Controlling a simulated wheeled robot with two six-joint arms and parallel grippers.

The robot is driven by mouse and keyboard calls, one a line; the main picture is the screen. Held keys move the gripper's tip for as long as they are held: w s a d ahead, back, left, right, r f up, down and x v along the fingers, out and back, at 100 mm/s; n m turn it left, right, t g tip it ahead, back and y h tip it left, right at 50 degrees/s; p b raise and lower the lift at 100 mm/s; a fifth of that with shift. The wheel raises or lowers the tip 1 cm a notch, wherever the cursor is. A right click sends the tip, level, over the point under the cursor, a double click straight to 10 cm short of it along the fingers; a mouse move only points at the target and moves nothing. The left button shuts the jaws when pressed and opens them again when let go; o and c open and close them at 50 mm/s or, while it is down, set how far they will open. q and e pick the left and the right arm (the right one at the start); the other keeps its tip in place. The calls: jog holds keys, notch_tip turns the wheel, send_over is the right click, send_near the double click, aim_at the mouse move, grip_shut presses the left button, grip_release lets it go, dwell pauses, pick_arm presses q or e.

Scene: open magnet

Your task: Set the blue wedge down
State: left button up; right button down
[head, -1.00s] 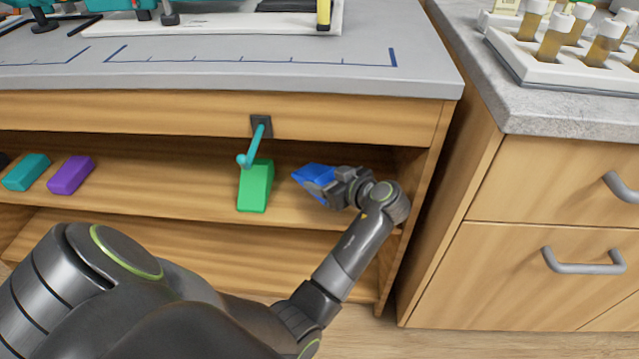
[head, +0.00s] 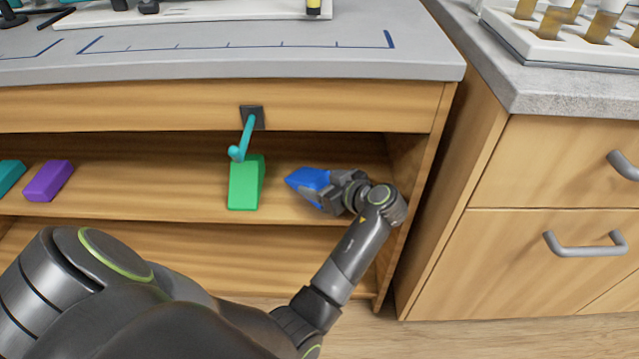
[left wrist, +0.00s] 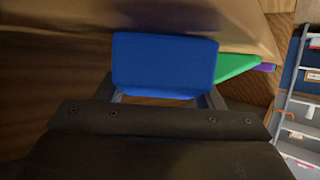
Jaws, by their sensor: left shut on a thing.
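The blue wedge (head: 309,181) is at the right part of the upper shelf under the grey bench top. My left gripper (head: 332,190) is shut on it, with the arm coming in from the front right of the shelf. In the left wrist view the blue wedge (left wrist: 164,65) fills the space between the fingers. I cannot tell whether the wedge touches the shelf board. My right gripper is not in view.
A green wedge (head: 245,183) stands on the shelf to the left, apart from the blue one. A teal hook (head: 243,140) hangs above it. Purple (head: 49,180) and teal (head: 10,175) blocks lie further left. The shelf's side wall (head: 408,165) is close on the right.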

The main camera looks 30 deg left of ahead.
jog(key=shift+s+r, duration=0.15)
pick_arm(q)
jog(key=o, duration=1)
jog(key=shift+c, duration=0.2)
